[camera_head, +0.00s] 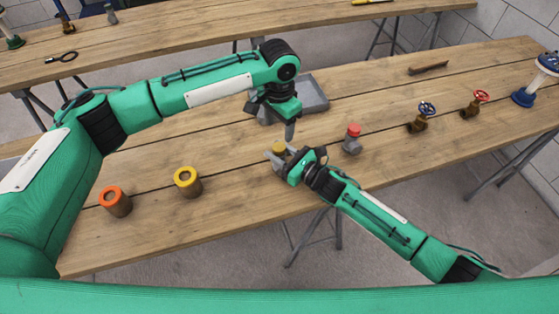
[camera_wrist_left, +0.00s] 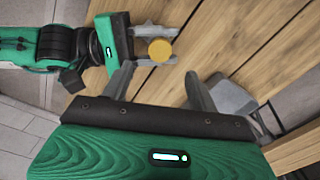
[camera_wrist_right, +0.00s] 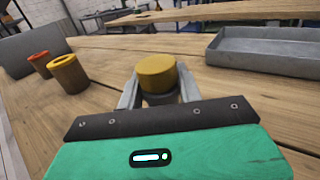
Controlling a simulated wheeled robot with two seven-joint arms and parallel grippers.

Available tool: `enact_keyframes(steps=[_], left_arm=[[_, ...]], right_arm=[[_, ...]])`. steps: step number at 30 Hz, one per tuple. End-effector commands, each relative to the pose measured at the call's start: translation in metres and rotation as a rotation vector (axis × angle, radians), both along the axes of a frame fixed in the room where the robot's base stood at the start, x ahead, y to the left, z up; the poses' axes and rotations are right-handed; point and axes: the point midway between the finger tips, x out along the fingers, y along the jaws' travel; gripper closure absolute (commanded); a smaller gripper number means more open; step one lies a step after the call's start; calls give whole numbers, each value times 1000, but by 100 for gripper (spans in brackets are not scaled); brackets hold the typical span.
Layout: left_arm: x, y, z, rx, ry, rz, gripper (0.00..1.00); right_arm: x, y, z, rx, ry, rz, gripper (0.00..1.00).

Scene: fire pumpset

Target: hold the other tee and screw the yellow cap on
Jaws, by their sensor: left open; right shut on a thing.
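My right gripper (camera_head: 281,160) is shut on a grey tee (camera_wrist_right: 160,99), low over the near table. A yellow cap (camera_wrist_right: 158,72) sits on top of the tee; it also shows in the head view (camera_head: 278,148) and the left wrist view (camera_wrist_left: 160,50). I cannot tell how far it is screwed on. My left gripper (camera_head: 290,132) points down, open and empty, just above and behind the cap. In the left wrist view the cap lies beyond its spread fingers (camera_wrist_left: 158,82). The other tee, with a red cap (camera_head: 353,130), stands to the right.
An orange-topped cup (camera_head: 116,202) and a yellow-topped cup (camera_head: 187,182) stand at the left. A grey tray (camera_wrist_right: 268,62) lies behind the grippers. Valves with blue (camera_head: 427,108) and red (camera_head: 481,97) handwheels stand at the right. The front table edge is close to my right gripper.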

Motion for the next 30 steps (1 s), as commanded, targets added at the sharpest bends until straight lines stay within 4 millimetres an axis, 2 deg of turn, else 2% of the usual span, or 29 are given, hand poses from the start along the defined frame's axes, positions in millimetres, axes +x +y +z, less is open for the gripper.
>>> enact_keyframes(steps=[3,7,18,19,22,30], left_arm=[[0,0,21,0,-1,0,40],[0,0,34,-1,-1,1,40],[0,0,39,1,1,1,40],[0,0,39,1,1,0,40],[0,0,39,1,1,1,40],[0,0,39,1,1,1,40]], right_arm=[[0,0,0,0,0,0,100],[0,0,0,0,0,0,100],[0,0,0,0,0,0,100],[0,0,0,0,0,0,58],[0,0,0,0,0,0,39],[0,0,0,0,0,0,39]])
